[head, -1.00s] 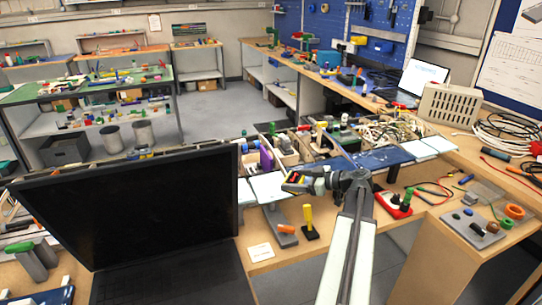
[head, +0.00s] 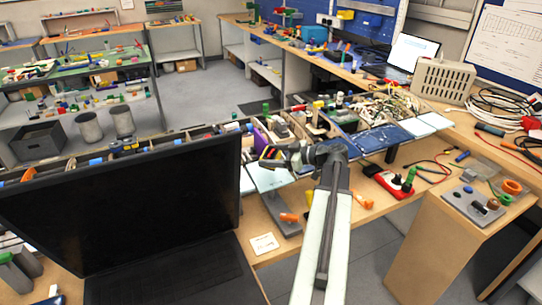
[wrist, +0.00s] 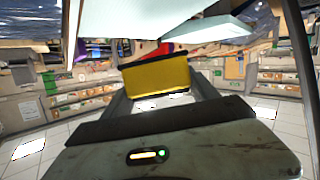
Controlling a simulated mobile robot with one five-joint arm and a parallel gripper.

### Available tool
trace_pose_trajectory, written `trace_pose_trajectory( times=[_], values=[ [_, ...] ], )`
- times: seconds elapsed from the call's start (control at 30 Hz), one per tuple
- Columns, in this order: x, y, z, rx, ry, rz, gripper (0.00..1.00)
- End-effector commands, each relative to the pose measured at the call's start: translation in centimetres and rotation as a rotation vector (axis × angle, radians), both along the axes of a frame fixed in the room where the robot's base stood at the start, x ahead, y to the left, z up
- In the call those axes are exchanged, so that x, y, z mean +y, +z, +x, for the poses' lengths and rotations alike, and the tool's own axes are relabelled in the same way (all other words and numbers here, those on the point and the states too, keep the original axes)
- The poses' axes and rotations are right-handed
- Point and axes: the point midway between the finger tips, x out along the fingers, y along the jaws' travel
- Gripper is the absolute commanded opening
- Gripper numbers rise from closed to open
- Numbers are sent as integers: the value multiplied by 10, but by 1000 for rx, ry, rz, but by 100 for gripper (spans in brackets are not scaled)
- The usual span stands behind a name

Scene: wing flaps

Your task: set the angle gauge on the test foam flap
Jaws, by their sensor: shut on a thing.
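My gripper (head: 277,157) is shut on a small yellow block with dark and red parts, likely the angle gauge (head: 267,153). In the wrist view the gauge (wrist: 157,76) shows its yellow face between the fingers. A pale flat panel (head: 266,179), which may be the test foam flap, lies just below and beside the gripper above a grey stand. Pale panels also show at the top of the wrist view (wrist: 140,22); the gauge appears below them there. I cannot tell whether the gauge touches a panel.
A large black laptop (head: 120,205) stands at the left front. A blue wing panel (head: 368,142) and pale flaps (head: 428,124) extend to the right. An orange-handled piece (head: 289,217), a white card (head: 264,243) and a red block (head: 392,186) lie on the bench.

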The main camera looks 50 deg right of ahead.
Motion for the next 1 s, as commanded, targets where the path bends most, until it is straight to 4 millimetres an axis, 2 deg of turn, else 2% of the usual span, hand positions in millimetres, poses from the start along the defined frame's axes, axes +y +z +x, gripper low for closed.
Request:
trace_pose_trajectory(
  times=[0.03, 0.1, 0.4, 1.0],
  values=[
    [-1, -11, 1, 0, -1, 0, 24],
    [-2, -20, 1, 0, -2, 1, 24],
    [-5, -48, 6, -1, -4, 0, 24],
    [-6, -51, 6, 0, -5, 1, 24]
  ],
)
